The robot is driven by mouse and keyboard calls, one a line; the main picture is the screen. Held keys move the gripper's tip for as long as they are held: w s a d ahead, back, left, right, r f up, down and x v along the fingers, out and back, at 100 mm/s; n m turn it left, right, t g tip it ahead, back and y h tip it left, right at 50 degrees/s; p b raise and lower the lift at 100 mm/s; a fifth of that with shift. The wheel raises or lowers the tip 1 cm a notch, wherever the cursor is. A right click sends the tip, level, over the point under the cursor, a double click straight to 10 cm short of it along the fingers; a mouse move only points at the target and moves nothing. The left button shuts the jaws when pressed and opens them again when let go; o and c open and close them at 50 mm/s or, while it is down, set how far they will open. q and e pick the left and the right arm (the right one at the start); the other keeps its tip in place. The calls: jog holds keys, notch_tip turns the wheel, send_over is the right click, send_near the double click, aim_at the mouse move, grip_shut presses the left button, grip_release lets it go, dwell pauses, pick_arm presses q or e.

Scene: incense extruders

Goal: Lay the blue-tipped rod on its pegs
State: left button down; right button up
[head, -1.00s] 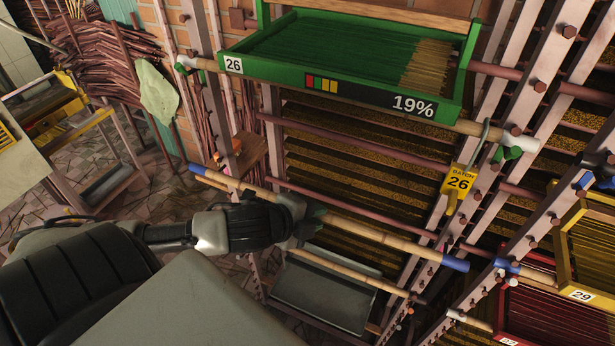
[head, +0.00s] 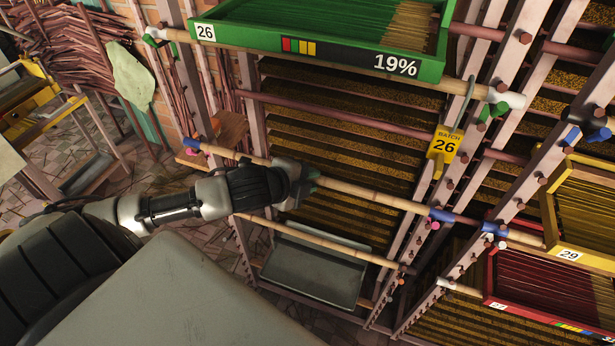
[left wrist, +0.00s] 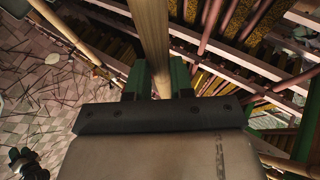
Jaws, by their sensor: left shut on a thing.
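The blue-tipped rod is a long pale pole (head: 370,196) with a blue left tip (head: 190,143) and a blue right tip (head: 441,215). My left gripper (head: 306,184) is shut around its middle; the wrist view shows the pole (left wrist: 152,40) between the green fingers (left wrist: 158,80). The rod runs across the front of the rack, sloping down to the right in the picture. A pink peg (head: 435,225) shows just below the right tip, and another (head: 191,152) just below the left tip. I cannot tell whether the rod touches either.
A green tray (head: 320,55) marked 26 sits above the rod, with a yellow batch tag (head: 445,143) hanging at its right. A lower rod (head: 320,240) and grey tray (head: 315,268) are below. Yellow (head: 553,215) and red (head: 488,285) trays stand close on the right.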

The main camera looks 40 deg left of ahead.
pick_arm(q)
jog(key=c, duration=0.6)
grip_release()
dwell(0.3)
jog(key=s+p, duration=0.1)
jog(key=s, duration=0.2)
jog(key=s+d, duration=0.1)
jog(key=s, duration=0.2)
jog(key=s+d+p, duration=0.1)
jog(key=s, duration=0.2)
jog(key=shift+s+d+p, duration=0.2)
jog(key=shift+s+p, duration=0.15)
jog(key=shift+s, duration=0.05)
dwell(0.6)
